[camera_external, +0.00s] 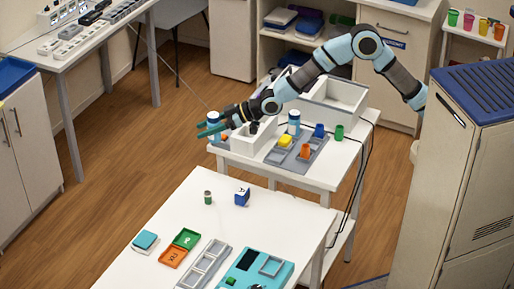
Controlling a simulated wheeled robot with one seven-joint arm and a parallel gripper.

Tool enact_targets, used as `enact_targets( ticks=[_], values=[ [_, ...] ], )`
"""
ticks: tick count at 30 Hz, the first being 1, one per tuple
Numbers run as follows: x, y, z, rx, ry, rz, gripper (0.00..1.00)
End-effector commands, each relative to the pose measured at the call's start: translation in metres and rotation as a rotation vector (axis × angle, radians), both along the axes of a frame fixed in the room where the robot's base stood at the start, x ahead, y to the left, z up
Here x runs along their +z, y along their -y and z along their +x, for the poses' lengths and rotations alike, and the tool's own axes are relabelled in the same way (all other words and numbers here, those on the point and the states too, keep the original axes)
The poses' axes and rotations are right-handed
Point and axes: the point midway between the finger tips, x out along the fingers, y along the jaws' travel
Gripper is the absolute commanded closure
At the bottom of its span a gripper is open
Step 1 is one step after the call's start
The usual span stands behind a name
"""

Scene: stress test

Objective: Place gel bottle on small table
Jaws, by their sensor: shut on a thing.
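A white and blue bottle (214,118), which looks like the gel bottle, is upright between the teal fingers of my gripper (208,130). My gripper is shut on it, and the fingers hide part of its body. They are at the left end of a small white table (344,146). I cannot tell whether the bottle's base touches that table. A second white and blue bottle (293,123) stands farther right on the same table. A larger white table (190,205) is in front.
White bins (338,97) and a grey tray (279,156) with coloured items take up much of the small table. The front table holds a small jar (208,197), a blue and white box (242,197) and several trays. A tall cabinet (446,190) stands at right.

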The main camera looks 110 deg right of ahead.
Motion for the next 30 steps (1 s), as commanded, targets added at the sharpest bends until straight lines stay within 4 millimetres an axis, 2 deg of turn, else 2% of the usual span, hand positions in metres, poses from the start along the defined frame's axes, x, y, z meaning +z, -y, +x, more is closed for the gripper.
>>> enact_targets(
  ticks=[1,3,8,15,18,21,28,30],
  values=[
    [0.000,0.028,-0.012,-0.043,0.001,-0.002,1.00],
    [0.000,0.062,-0.028,-0.094,0.001,-0.001,1.00],
    [0.000,0.134,-0.069,-0.211,0.001,-0.002,1.00],
    [0.001,0.233,-0.145,-0.384,0.003,-0.002,1.00],
    [0.001,0.264,-0.174,-0.445,0.003,-0.002,1.00],
    [0.001,0.286,-0.199,-0.492,0.004,-0.001,1.00],
    [0.002,0.318,-0.237,-0.563,0.006,-0.001,1.00],
    [-0.012,0.318,-0.236,-0.562,0.003,0.003,1.00]
  ],
)
